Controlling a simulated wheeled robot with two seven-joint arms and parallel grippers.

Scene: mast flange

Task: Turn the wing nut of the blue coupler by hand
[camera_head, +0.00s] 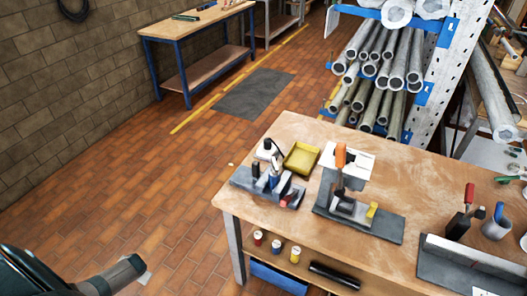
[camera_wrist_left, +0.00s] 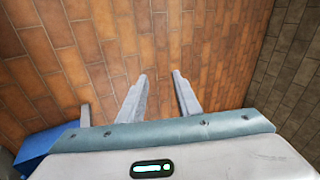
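A workbench (camera_head: 300,133) stands right of centre in the head view. On its left part is a grey-based fixture (camera_head: 243,178) with small blue (camera_head: 273,181), red and dark parts; I cannot clearly make out a coupler or wing nut there. A second grey-based fixture (camera_head: 385,228) with an orange-handled lever (camera_head: 340,156) stands to its right. My left gripper (camera_head: 142,272) is low at the left, over the floor and well apart from the bench. In the left wrist view its fingers (camera_wrist_left: 160,77) are spread with nothing between them. My right gripper is not in view.
A yellow tray (camera_head: 301,158) lies behind the left fixture. A pipe rack (camera_head: 445,60) rises behind the bench. Tools (camera_head: 465,215) stand at the right. Floor left of the bench is clear.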

